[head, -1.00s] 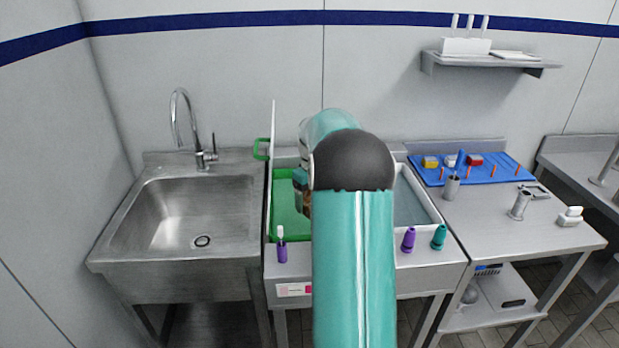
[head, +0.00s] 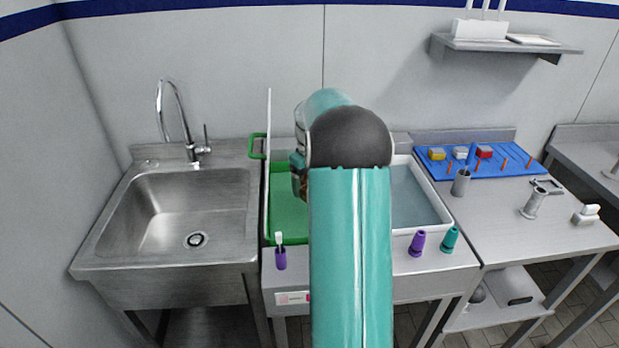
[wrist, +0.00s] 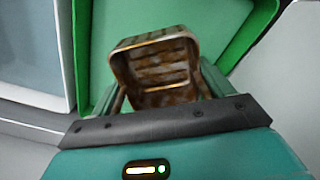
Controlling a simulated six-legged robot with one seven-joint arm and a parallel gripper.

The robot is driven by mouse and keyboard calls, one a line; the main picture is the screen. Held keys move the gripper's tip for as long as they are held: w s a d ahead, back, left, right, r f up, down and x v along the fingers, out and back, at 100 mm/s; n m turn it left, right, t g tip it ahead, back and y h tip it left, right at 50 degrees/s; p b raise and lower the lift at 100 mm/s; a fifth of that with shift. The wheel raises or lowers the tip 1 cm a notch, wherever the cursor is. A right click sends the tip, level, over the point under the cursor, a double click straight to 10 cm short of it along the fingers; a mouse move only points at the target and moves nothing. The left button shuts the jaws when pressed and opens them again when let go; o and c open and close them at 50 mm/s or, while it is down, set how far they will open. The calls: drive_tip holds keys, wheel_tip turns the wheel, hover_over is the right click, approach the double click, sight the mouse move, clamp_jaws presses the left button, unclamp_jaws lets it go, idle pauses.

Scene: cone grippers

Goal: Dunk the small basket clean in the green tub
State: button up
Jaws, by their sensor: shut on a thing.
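The small basket (wrist: 155,50) shows in the wrist view as an open rectangular metal basket with brown stains on its slatted inside. My gripper (wrist: 160,90) is shut on it, one finger at each side. The green tub (wrist: 250,45) lies behind the basket in the wrist view. In the head view the green tub (head: 287,217) is left of my arm, which hides much of it. A small brownish part of the basket shows beside my gripper (head: 301,178), over the tub's area. I cannot tell whether it touches any liquid.
A water-filled white tub (head: 408,205) is right of my arm. A steel sink (head: 180,215) with a tall tap (head: 180,125) is at left.

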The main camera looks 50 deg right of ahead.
drive_tip(key=shift+s+a+f, duration=0.1)
drive_tip(key=shift+a+f, duration=0.05)
drive_tip(key=shift+f, duration=7.15)
drive_tip(key=shift+r, duration=7.25)
drive_tip(key=shift+r, duration=0.1)
drive_tip(key=shift+r, duration=1.9)
